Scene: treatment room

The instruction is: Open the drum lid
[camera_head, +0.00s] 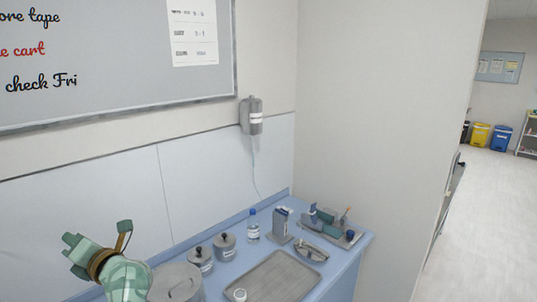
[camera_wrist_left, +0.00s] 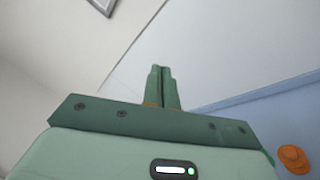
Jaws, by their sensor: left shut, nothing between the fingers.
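The drum (camera_head: 176,287) is a large grey metal cylinder at the bottom of the head view, on the blue counter. Its flat lid (camera_head: 172,277) has a handle and appears to be on the drum; its front is cut off by the picture edge. The drum is not visible there. My right gripper is not in view.
Two lidded jars (camera_head: 224,245), a bottle (camera_head: 252,227) and a metal tray (camera_head: 270,278) are right of the drum. An orange object (camera_wrist_left: 293,158) lies at the lower right of the wrist view.

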